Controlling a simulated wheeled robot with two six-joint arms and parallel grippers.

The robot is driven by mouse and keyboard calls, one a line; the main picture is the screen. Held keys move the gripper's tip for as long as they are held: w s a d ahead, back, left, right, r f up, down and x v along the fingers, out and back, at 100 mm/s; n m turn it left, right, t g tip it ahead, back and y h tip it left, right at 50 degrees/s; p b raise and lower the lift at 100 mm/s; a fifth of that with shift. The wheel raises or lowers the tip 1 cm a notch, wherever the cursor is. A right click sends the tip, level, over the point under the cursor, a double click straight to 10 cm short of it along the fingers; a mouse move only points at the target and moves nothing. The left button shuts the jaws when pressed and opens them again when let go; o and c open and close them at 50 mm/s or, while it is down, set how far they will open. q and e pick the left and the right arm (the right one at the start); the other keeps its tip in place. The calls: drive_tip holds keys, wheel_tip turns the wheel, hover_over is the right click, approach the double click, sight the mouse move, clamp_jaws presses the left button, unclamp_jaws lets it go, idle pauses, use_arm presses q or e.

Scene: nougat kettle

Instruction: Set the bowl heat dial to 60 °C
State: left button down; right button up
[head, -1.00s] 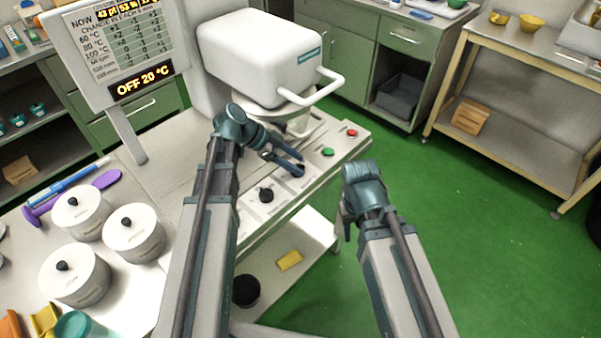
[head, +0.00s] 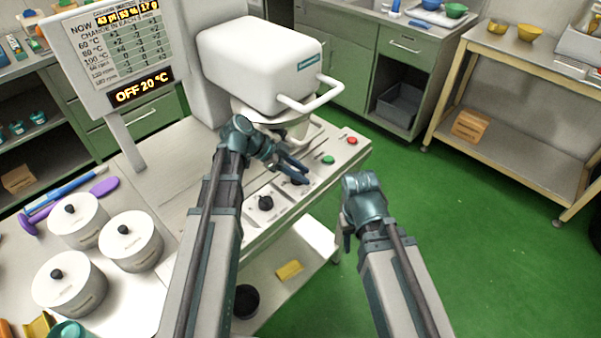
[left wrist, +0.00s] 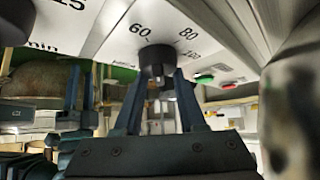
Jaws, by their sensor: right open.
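The bowl heat dial is a black knob (left wrist: 156,62) on the pale control panel, with the marks 60, 80 and 100 around it in the left wrist view. My left gripper (left wrist: 159,76) has a fingertip against each side of the knob, with no clear gap; it also shows over the panel in the head view (head: 303,177). The dial's pointer cannot be made out. The display (head: 142,92) reads OFF 20 °C. My right gripper (head: 346,236) is open and empty, to the right of the panel, away from the dial.
Another black dial (head: 265,202) sits nearer on the panel. A green button (head: 328,160) and red button (head: 352,140) lie beyond. The white kettle machine (head: 262,65) stands behind. White lidded pots (head: 131,243) stand at left. Green floor (head: 480,240) is clear at right.

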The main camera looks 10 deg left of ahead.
use_arm(q)
drive_tip(key=shift+a+f, duration=0.1)
drive_tip(key=shift+s+n+t, duration=0.25)
drive_tip(key=shift+n+t, duration=0.25)
drive_tip(key=shift+n, duration=0.1)
drive_tip(key=shift+w+n+t+y, duration=0.25)
drive_tip(key=shift+n+t+y, duration=0.25)
drive_tip(key=shift+n, duration=0.4)
drive_tip(key=c, duration=0.7)
unclamp_jaws()
drive_tip(key=shift+a, duration=0.1)
drive_tip(key=shift+o, duration=0.2)
